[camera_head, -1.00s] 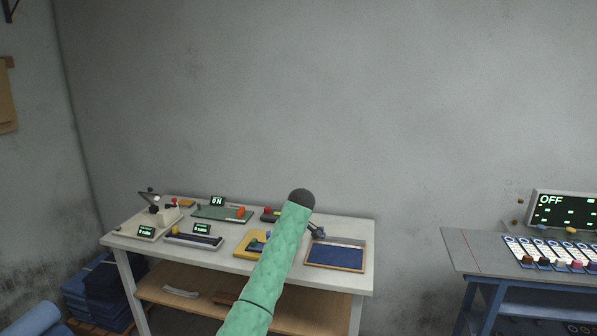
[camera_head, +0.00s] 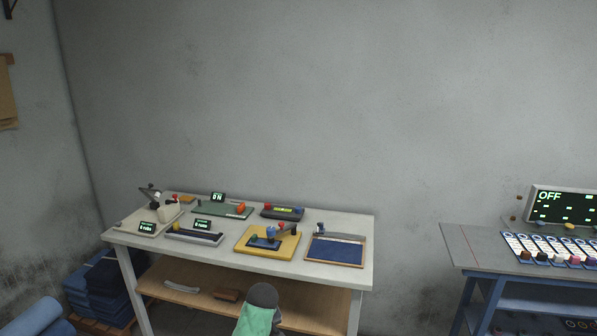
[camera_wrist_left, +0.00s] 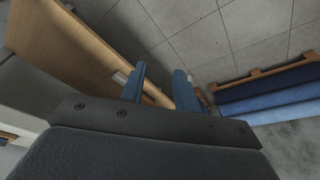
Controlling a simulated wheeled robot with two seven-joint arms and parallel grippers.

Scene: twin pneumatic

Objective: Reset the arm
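My left gripper (camera_wrist_left: 160,88) shows in the left wrist view as two blue fingers standing apart beyond the dark palm. Nothing shows between them but floor and the side of the table's wooden shelf (camera_wrist_left: 88,50). In the head view, a green arm part of mine with a dark rounded end (camera_head: 263,295) shows low in the middle, in front of the white table (camera_head: 350,275). No fingertips show in the head view. My right gripper is out of view.
The white table carries a yellow board (camera_head: 245,245), a blue-bottomed tray (camera_head: 336,252), a green board (camera_head: 225,212) and small displays. A blue bench (camera_head: 465,250) with an OFF panel (camera_head: 560,208) stands right. Blue rolls (camera_head: 40,318) lie lower left.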

